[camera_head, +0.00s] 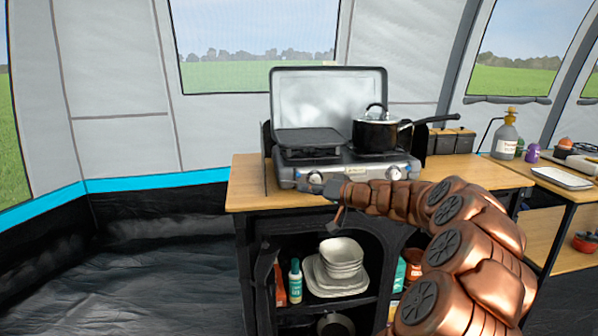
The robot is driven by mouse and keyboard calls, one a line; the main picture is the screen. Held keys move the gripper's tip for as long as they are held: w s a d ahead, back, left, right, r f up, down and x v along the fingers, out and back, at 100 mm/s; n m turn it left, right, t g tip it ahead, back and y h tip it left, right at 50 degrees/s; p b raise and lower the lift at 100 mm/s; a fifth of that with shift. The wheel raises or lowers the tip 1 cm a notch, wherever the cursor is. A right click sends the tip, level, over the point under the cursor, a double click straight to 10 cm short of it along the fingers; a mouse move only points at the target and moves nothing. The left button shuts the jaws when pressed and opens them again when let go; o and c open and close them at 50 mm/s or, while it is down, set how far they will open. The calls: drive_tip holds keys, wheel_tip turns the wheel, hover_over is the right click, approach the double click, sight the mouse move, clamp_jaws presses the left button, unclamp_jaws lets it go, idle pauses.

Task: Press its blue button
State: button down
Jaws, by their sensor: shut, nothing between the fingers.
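A camping stove (330,80) with its lid raised stands on the wooden table. Its front panel shows a knob (394,173) at the right and another round control (315,178) at the left. My gripper (320,189) is shut and empty, close in front of the left half of the stove's panel. I cannot tell whether it touches the panel.
A black pot (375,134) with a lid sits on the right burner, its handle pointing right. A flat griddle (309,140) covers the left burner. Below, stacked dishes (340,265) and a bottle (295,282) fill the shelf. Floor at left is clear.

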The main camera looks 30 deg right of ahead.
sight(299, 175)
drive_tip(key=w+p, duration=0.1)
drive_tip(key=w+d, duration=0.1)
drive_tip(key=w, duration=0.1)
drive_tip(key=shift+w+d+p, duration=0.1)
drive_tip(key=shift+d+p, duration=0.05)
drive_tip(key=shift+p, duration=0.2)
drive_tip(key=shift+w+d, duration=0.4)
drive_tip(key=shift+w, duration=0.45)
idle(0.7)
drive_tip(key=shift+w+f+b, duration=0.1)
drive_tip(key=shift+w+b, duration=0.2)
drive_tip(key=shift+w+d, duration=0.1)
drive_tip(key=shift+w+d, duration=0.2)
drive_tip(key=shift+w, duration=0.15)
idle(0.7)
drive_tip(key=shift+s+a+b, duration=0.1)
drive_tip(key=shift+s+b, duration=0.05)
drive_tip(key=shift+b, duration=0.2)
drive_tip(key=shift+s+a+b, duration=0.25)
drive_tip(key=shift+s+b, duration=0.35)
drive_tip(key=shift+b, duration=0.05)
